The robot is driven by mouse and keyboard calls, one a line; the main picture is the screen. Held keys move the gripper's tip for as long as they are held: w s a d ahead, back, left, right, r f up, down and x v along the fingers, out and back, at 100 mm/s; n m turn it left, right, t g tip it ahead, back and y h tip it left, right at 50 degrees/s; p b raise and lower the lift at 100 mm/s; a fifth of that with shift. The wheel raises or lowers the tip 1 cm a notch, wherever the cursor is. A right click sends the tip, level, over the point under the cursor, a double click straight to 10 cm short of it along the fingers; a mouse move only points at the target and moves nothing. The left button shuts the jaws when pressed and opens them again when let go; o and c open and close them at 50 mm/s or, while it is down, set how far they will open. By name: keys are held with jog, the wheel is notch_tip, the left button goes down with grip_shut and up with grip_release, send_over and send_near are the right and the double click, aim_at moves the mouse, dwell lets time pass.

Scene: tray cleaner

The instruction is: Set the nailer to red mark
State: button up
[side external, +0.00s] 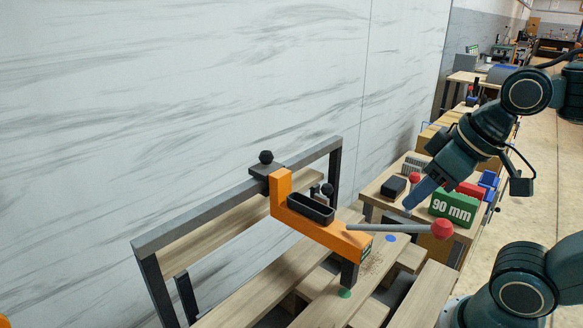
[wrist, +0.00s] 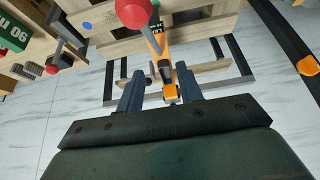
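The nailer (side external: 318,229) is an orange L-shaped body with a black tray, mounted on a grey rail. Its grey lever (side external: 385,228) extends right to a red ball knob (side external: 442,229). In the wrist view the nailer (wrist: 166,50) lies beyond my fingers and the red knob (wrist: 134,12) is at the top. A green mark (side external: 345,293) lies under the nailer's front leg, and a blue mark (side external: 390,238) lies behind the lever. I see no red mark. My gripper (side external: 412,203) points down-left above the lever's right part, apart from the nailer. In the wrist view its fingers (wrist: 160,72) are spread and empty.
Wooden planks (side external: 330,308) lie below the nailer. The rail frame (side external: 220,211) stands by the marble wall. A bench behind holds a green "90 mm" block (side external: 454,207), a black block (side external: 394,187) and red and blue items. An orange-ended part (wrist: 308,65) shows right in the wrist view.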

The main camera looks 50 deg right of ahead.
jog(key=c, duration=0.6)
jog(key=shift+w+r, duration=0.1)
jog(key=shift+w, duration=0.1)
grip_shut()
jog(key=w+d+n+g+y, duration=0.1)
jog(key=w+d+y, duration=0.15)
jog(key=w, duration=1.25)
jog(key=w+d+f+y, duration=0.3)
jog(key=w+d+f, duration=0.5)
jog(key=w+d, duration=0.2)
jog(key=shift+d, duration=1.2)
